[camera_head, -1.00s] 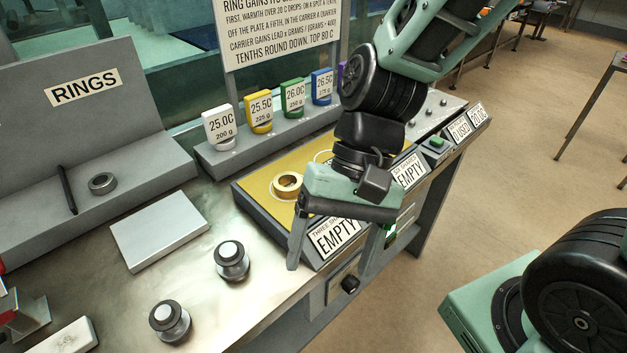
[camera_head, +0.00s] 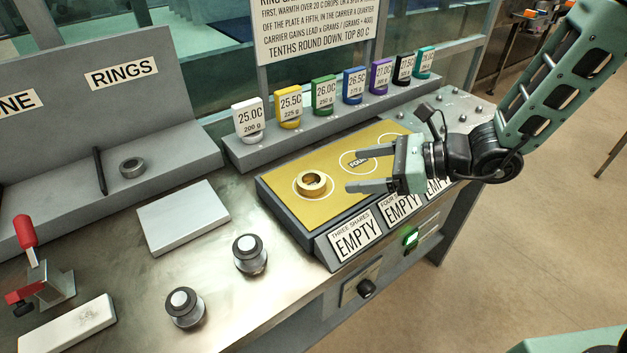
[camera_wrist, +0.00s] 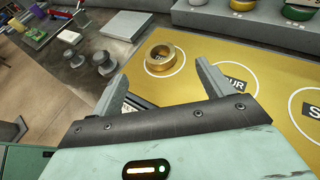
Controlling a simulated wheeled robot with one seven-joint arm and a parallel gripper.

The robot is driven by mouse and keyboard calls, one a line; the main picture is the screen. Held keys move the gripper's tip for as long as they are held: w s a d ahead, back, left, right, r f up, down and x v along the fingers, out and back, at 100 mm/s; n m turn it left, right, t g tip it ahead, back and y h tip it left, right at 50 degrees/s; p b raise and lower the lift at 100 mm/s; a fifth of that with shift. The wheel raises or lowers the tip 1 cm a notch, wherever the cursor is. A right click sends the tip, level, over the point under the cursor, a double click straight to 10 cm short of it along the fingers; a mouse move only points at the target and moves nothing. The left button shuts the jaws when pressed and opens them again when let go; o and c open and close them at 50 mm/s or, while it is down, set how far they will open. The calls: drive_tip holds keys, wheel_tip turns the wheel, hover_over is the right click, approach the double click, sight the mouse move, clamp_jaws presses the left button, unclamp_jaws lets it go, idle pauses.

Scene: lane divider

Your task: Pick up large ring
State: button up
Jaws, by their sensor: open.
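A thick gold ring (camera_head: 311,193) lies flat in the leftmost marked circle of the yellow plate (camera_head: 340,203). It also shows in the wrist view (camera_wrist: 160,68), ahead of my fingers. A smaller-looking grey ring (camera_head: 140,171) lies on the shelf under the RINGS sign. My gripper (camera_head: 355,170) is open and empty, to the right of the gold ring. Its fingers point left towards the gold ring, and I see no contact. In the wrist view the ring appears between the fingertips but beyond them.
Several numbered, coloured carriers (camera_head: 325,95) stand on a ledge behind the plate. Two dark knobbed weights (camera_head: 250,255) and a pale slab (camera_head: 183,218) are on the bench to the left. A black rod (camera_head: 100,171) leans by the grey ring. EMPTY signs (camera_head: 357,240) line the plate's front.

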sight(318, 179)
drive_tip(key=x, duration=0.5)
drive_tip(key=shift+s+f+p+x, duration=0.1)
drive_tip(key=shift+f+p+x, duration=0.15)
drive_tip(key=shift+x, duration=0.65)
drive_tip(key=shift+s+f+p+x, duration=0.1)
drive_tip(key=shift+p+x, duration=0.2)
drive_tip(key=shift+x, duration=0.55)
drive_tip(key=shift+f+p+x, duration=0.2)
drive_tip(key=shift+p+x, duration=0.05)
drive_tip(key=shift+x, duration=0.65)
drive_tip(key=shift+d, duration=0.15)
drive_tip(key=c, duration=1.1)
drive_tip(key=shift+c, duration=0.2)
drive_tip(key=shift+r, duration=0.1)
